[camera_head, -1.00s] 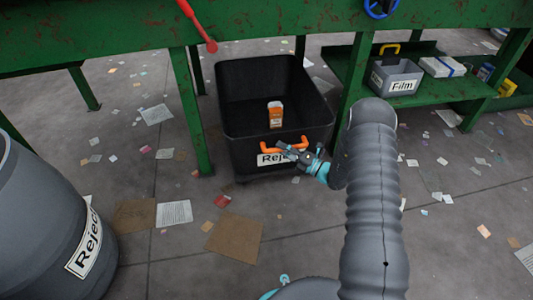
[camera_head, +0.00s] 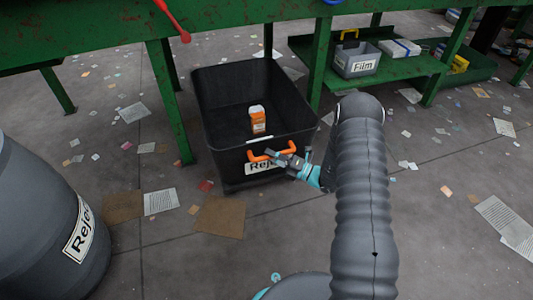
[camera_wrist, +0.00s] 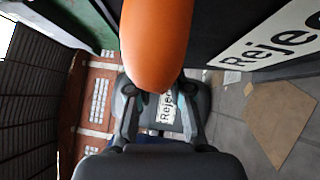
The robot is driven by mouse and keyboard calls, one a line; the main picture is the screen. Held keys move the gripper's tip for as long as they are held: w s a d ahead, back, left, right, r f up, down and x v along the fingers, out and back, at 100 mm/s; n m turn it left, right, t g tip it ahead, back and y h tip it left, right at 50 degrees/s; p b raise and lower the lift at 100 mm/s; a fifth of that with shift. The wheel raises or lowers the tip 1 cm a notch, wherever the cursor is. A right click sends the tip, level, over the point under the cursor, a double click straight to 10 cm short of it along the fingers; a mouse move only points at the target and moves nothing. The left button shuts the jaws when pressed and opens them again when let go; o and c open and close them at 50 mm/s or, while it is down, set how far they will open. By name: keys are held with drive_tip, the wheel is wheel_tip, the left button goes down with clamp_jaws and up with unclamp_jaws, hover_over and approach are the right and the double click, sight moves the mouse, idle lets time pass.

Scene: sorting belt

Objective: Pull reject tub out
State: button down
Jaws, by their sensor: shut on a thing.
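The black reject tub (camera_head: 222,137) stands on the floor, its front end out past the green frame. It has an orange handle (camera_head: 259,157) above a white "Reject" label (camera_head: 262,168). An orange and white carton (camera_head: 257,120) is inside the tub. My gripper (camera_head: 276,156) is shut on the orange handle at the tub's front. In the wrist view the orange handle (camera_wrist: 156,45) fills the space between the fingers, with the tub's label (camera_wrist: 270,35) at the right.
A grey "Reject" barrel (camera_head: 45,215) stands at the left. Green legs (camera_head: 172,110) flank the tub. A grey "Film" bin (camera_head: 356,58) sits on a green shelf at the right. Papers and cardboard (camera_head: 219,217) lie on the otherwise open floor in front.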

drive_tip(key=shift+s+d, duration=0.2)
drive_tip(key=shift+d, duration=0.05)
drive_tip(key=c, duration=1.1)
unclamp_jaws()
drive_tip(key=shift+o, duration=0.2)
drive_tip(key=shift+s+a, duration=0.1)
drive_tip(key=shift+a, duration=0.1)
drive_tip(key=shift+a, duration=0.1)
drive_tip(key=v, duration=1.2)
drive_tip(key=shift+r, duration=0.1)
